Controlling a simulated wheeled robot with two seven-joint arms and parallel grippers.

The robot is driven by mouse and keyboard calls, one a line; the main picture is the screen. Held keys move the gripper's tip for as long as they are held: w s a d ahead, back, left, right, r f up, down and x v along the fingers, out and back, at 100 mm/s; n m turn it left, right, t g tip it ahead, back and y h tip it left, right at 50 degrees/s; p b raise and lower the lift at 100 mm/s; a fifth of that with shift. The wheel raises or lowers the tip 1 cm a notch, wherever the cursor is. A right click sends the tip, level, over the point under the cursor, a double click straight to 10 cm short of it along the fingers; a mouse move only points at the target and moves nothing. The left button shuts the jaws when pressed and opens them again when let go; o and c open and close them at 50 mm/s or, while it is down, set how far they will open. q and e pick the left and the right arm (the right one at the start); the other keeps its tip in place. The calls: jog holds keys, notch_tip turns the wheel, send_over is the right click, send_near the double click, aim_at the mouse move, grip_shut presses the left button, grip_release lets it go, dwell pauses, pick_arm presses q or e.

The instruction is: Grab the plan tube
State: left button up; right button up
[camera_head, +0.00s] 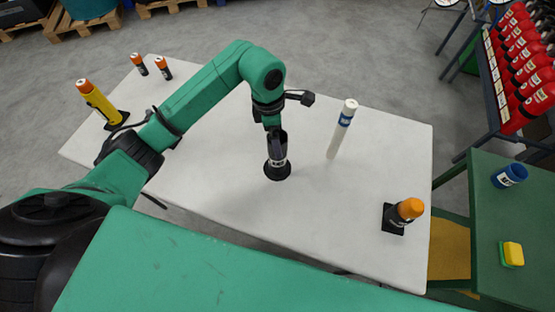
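A tall white tube with a blue band (342,130) stands upright on the pale table, right of my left gripper; I take it to be the plan tube. My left gripper (277,146) points down over the middle of the table, apart from the white tube. Directly under it is a dark cylinder with a pale label (279,162) on a round black base. The fingers overlap its top, so I cannot tell whether they touch it or how far they are open. My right gripper is not in view.
The pale table (225,190) also holds a yellow tube with an orange cap (97,102), two small dark orange-capped bottles (139,64), and a tilted orange-capped bottle (409,210). A green side table (490,215) carries a blue-topped item and a yellow block. Red extinguishers stand on a rack (520,80).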

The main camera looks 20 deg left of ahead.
pick_arm(q)
jog(key=f, duration=0.1)
jog(key=f+p, duration=0.1)
jog(key=f, duration=0.1)
jog(key=f+p, duration=0.1)
jog(key=f, duration=0.1)
jog(key=shift+d+f, duration=0.15)
jog(key=shift+d, duration=0.1)
grip_shut()
